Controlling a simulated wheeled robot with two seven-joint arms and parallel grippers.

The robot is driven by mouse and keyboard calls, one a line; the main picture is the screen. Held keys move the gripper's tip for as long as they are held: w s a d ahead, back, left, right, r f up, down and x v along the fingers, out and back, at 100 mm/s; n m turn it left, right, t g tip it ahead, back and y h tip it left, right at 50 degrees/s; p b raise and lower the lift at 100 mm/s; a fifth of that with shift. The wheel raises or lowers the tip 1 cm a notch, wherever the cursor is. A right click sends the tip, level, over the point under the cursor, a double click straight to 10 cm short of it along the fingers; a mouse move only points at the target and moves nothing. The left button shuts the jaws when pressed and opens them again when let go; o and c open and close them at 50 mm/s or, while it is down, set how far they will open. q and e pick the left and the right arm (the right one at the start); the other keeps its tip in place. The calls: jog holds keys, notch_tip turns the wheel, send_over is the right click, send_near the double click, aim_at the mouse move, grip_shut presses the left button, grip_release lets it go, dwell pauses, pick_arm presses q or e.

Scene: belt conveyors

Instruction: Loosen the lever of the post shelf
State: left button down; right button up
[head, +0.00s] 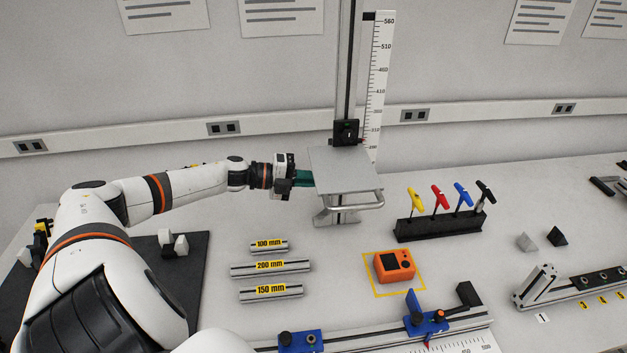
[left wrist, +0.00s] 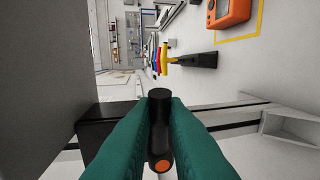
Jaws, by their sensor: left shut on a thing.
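The post shelf (head: 345,168) is a grey plate with a front handle, on a dark carriage (head: 346,132) that rides an upright post (head: 347,60). My left gripper (head: 305,178) reaches in from the left, at the shelf's left side. In the left wrist view its green fingers (left wrist: 160,118) are shut on the lever (left wrist: 159,108), a black rounded handle with an orange end. The lever lies between both fingers. In the head view the shelf plate and gripper hide the lever. My right gripper is not in view.
A scale (head: 379,85) stands beside the post. To the right are a black holder (head: 440,224) with coloured-handled tools and an orange device (head: 394,267) inside a yellow outline. Labelled bars, including the 200 mm bar (head: 271,268), lie in front. A rail (head: 380,336) runs along the near edge.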

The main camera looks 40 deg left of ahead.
pick_arm(q)
jog(key=shift+r+n, duration=0.25)
jog(key=shift+n, duration=0.15)
jog(key=shift+a, duration=0.1)
jog(key=c, duration=1.4)
grip_release()
jog(key=shift+c, duration=0.2)
jog(key=shift+f, duration=0.1)
jog(key=p+v, duration=0.2)
jog(key=v, duration=1)
